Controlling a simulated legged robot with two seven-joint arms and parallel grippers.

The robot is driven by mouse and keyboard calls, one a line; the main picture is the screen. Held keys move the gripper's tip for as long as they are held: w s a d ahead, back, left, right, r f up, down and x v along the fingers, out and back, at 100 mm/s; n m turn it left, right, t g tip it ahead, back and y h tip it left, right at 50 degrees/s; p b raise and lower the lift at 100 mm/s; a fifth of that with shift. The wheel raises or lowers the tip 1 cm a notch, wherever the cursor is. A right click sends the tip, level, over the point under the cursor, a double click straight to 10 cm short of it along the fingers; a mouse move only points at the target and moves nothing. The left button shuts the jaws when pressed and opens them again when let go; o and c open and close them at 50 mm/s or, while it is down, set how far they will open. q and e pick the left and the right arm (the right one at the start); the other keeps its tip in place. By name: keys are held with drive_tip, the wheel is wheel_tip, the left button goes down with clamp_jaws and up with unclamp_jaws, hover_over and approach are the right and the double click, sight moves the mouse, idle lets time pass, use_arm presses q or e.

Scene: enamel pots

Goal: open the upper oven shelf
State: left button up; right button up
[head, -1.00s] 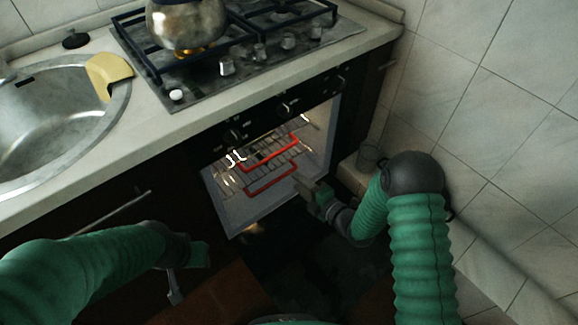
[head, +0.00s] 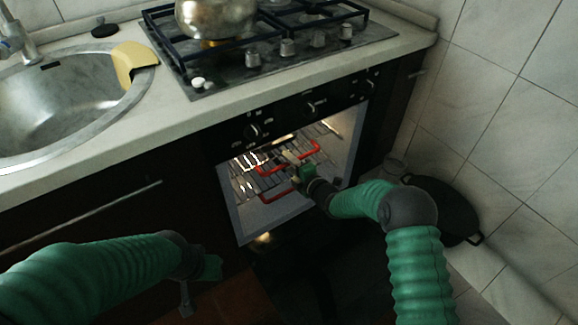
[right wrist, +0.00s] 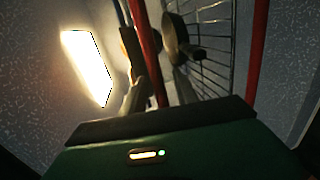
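The open oven (head: 343,135) holds an upper wire shelf with a red handle (head: 317,148) and a lower red handle (head: 272,199). My right gripper (head: 291,158) is inside the oven mouth at the upper red handle. In the right wrist view its two fingers (right wrist: 152,55) are apart, with a red bar (right wrist: 146,40) running between them; I cannot tell whether they touch it. Another red bar (right wrist: 257,50) is at the right of that view, beyond the wire grid (right wrist: 210,62). My left gripper (head: 195,285) hangs low at the left, away from the oven; its opening is unclear.
A pot (head: 215,18) stands on the gas hob (head: 290,50) above the oven. A sink (head: 65,105) with a yellow cloth-like piece (head: 135,62) is at left. A dark pan (head: 450,205) lies by the tiled wall, near my right arm.

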drive_tip(key=shift+c, duration=0.4)
clamp_jaws()
drive_tip(key=shift+s+f, duration=0.1)
idle(0.8)
